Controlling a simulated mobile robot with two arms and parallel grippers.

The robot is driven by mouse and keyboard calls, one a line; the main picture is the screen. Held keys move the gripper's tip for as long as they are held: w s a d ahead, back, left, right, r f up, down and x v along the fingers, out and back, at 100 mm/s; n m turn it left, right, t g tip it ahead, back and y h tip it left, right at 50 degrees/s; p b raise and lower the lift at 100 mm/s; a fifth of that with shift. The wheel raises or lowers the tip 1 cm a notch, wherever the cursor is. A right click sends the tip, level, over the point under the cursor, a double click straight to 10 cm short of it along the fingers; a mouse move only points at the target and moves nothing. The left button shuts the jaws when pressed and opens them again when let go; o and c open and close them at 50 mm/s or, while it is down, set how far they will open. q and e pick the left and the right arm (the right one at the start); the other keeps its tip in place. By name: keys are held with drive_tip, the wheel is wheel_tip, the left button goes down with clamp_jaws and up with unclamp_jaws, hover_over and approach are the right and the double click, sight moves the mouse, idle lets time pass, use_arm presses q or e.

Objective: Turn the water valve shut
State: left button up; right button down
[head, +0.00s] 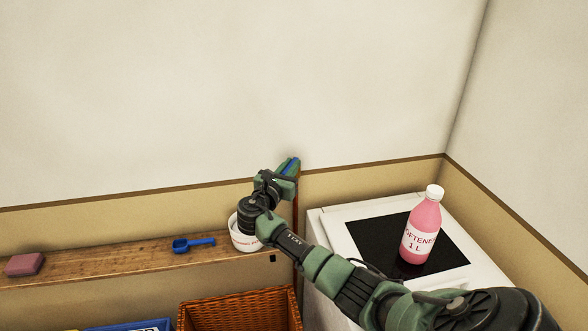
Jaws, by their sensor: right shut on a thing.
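My right arm reaches in from the lower right and crosses in front of the white machine to the wall. Its gripper (287,167) is at the wall, just above the right end of the wooden shelf. It is shut on a small blue part, which looks like the handle of the water valve (292,163). Only a sliver of blue shows between the green fingers. The rest of the valve and its angle are hidden by the gripper. My left gripper is not in view.
A white tub (242,238) stands on the shelf (130,256), partly behind my wrist. A blue scoop (192,244) and a pink block (24,264) lie left of it. A pink softener bottle (422,228) stands on the white machine (325,230). A wicker basket (240,310) is below.

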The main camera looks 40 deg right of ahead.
drive_tip(key=shift+w+a+m+g+h+b, duration=0.1)
drive_tip(key=shift+w+m+g+h+b, duration=0.2)
drive_tip(key=shift+m+g+b, duration=0.75)
drive_tip(key=shift+w+a+m+g+h+b, duration=0.1)
drive_tip(key=shift+w+m+g+h+b, duration=0.15)
drive_tip(key=shift+m+g+b, duration=0.75)
drive_tip(key=shift+w+m+g+h+b, duration=0.2)
drive_tip(key=shift+m+g+h+b, duration=0.2)
drive_tip(key=shift+g+b, duration=1.25)
drive_tip(key=c, duration=1.4)
unclamp_jaws()
